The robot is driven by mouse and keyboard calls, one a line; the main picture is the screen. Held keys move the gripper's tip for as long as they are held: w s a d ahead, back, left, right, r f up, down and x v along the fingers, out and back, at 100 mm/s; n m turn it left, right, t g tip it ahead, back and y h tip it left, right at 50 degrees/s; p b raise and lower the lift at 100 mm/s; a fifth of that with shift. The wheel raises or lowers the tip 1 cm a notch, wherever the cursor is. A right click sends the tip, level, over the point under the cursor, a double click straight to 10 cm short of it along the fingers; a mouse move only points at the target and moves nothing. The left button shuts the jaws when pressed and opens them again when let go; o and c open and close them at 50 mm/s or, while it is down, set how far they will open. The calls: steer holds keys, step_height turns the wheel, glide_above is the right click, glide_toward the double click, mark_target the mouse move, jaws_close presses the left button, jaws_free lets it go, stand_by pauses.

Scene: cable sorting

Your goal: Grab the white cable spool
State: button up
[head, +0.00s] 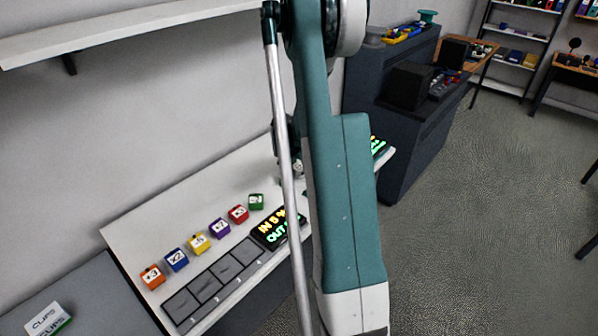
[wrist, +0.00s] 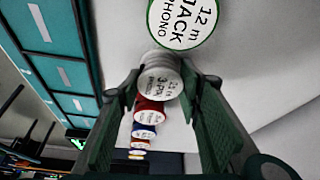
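The white cable spool (wrist: 160,82) shows in the wrist view, with a round white label in dark print facing me. It is in the row of spools, between a green-rimmed spool above and a red one below. My gripper (wrist: 160,84) has its two dark green fingers spread apart, one on each side of the white spool. The fingertips are close to its edges; I cannot tell whether they touch it. In the head view my arm hides the gripper, and no spool shows there.
The green-rimmed spool (wrist: 183,20) is very near the white one. The red spool (wrist: 148,110) and several smaller-looking spools recede below it. In the head view, a white panel (head: 130,225) holds coloured cubes and a lit display (head: 275,228). A shelf (head: 120,32) is above.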

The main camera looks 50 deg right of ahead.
mark_target(299, 167)
steer(key=shift+r, duration=0.15)
steer(key=shift+r+p, duration=0.35)
steer(key=shift+r, duration=4.5)
